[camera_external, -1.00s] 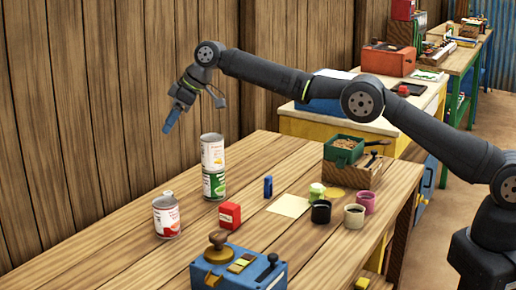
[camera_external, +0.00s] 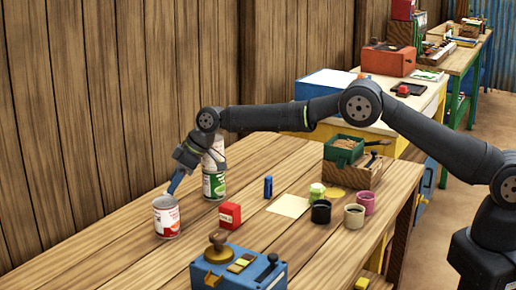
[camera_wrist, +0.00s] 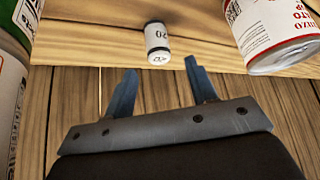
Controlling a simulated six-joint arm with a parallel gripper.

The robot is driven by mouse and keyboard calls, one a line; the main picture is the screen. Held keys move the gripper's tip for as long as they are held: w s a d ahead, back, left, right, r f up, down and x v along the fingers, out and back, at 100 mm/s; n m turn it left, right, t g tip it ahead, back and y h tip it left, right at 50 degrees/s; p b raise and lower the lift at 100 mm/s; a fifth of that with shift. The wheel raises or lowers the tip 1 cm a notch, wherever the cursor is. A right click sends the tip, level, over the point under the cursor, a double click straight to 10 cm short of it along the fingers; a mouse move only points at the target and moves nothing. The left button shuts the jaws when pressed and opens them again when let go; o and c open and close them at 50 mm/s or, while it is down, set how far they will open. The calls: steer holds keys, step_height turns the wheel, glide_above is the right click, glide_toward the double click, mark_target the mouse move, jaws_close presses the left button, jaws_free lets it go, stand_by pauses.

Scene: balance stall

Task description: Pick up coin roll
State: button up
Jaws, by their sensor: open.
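The coin roll (camera_wrist: 157,42) is a short pale cylinder with dark end markings and a "20" on its side. In the wrist view it is on the wooden table, just above and between my fingertips in the picture. My gripper (camera_wrist: 160,66) is open with two blue fingers and nothing between them. In the external view my gripper (camera_external: 173,187) is low, by the top of the red-and-white can (camera_external: 167,218). I cannot make out the coin roll in that view; it seems hidden behind the can or my fingers.
The red-and-white can (camera_wrist: 275,32) is close on the right in the wrist view. A green-labelled can (camera_external: 214,186) with another can (camera_external: 213,150) stacked on it stands to the right in the external view. A red box (camera_external: 230,216) is nearer. The table's front left is clear.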

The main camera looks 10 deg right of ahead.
steer(key=shift+f, duration=0.45)
steer(key=f, duration=0.1)
steer(key=a+f, duration=0.1)
steer(key=f, duration=0.1)
steer(key=shift+w, duration=0.1)
steer(key=shift+a+f, duration=0.3)
steer(key=shift+f, duration=0.25)
steer(key=shift+c, duration=0.2)
jaws_close()
